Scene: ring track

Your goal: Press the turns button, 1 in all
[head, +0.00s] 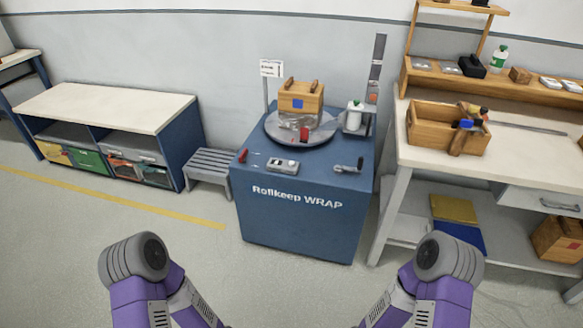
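A blue cabinet (290,222) labelled "Rollkeep WRAP" stands in the middle of the head view. A small light-grey control box (283,165) sits on its top near the front edge, with small dark and light features. I cannot tell which of these is the turns button. Behind it a round grey turntable (285,138) carries a wooden box (301,103) with a blue square on its front. A red piece (304,134) shows at the turntable's front. My arms show at the bottom left and right, well short of the cabinet. Both grippers are out of view.
A red-handled tool (243,155) and a dark crank handle (347,167) flank the control box. A tall grey post (376,68) rises at the back right. A grey slatted stool (208,164) and a workbench (505,154) stand either side. The floor in front is clear.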

